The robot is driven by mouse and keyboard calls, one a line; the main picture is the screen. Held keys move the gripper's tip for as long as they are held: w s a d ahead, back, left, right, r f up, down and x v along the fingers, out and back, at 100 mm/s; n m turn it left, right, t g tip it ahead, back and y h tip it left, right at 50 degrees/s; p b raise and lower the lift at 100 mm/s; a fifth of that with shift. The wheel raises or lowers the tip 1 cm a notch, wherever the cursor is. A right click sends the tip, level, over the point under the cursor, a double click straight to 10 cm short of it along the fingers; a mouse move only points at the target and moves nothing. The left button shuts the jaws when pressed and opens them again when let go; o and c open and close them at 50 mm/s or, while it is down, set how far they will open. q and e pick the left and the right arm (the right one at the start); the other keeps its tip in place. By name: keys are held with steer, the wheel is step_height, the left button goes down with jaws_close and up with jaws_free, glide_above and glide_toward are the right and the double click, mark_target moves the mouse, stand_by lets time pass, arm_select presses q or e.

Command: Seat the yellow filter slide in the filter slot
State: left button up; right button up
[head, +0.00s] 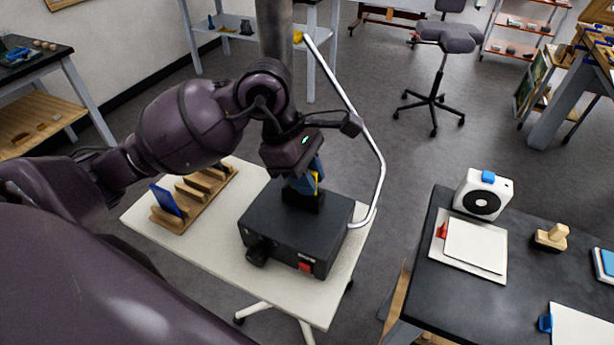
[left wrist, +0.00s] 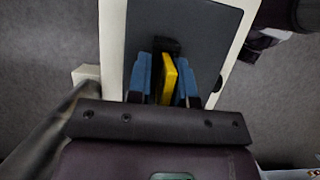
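The yellow filter slide (left wrist: 168,80) is between the blue fingers of my left gripper (left wrist: 166,86), which looks shut on it. The slide looks slightly tilted in the left wrist view. In the head view only a small yellow part (head: 316,178) shows beside the fingers of my left gripper (head: 304,184). The gripper points down over the black box (head: 285,232), just above a small black holder (head: 303,201) on its top, which looks like the filter slot. The fingers hide most of the slot, and I cannot tell whether the slide touches it. My right gripper is not in view.
The box stands on a pale table (head: 210,258). A wooden rack (head: 207,196) with a blue slide (head: 166,200) is left of it. A bent silver tube (head: 352,115) passes close on the box's right. A dark table (head: 432,262) stands at the right.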

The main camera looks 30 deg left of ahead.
arm_select(q)
steer(key=shift+s+f+g, duration=0.3)
steer(key=shift+s+f, duration=0.1)
steer(key=shift+f, duration=0.45)
steer(key=shift+r, duration=0.2)
steer(key=shift+w+r+p, duration=0.1)
steer(key=shift+r+p, duration=0.6)
steer(key=shift+p, duration=0.1)
steer(key=v, duration=1.2)
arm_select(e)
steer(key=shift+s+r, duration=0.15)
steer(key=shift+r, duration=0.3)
arm_select(q)
steer(key=shift+d+r, duration=0.1)
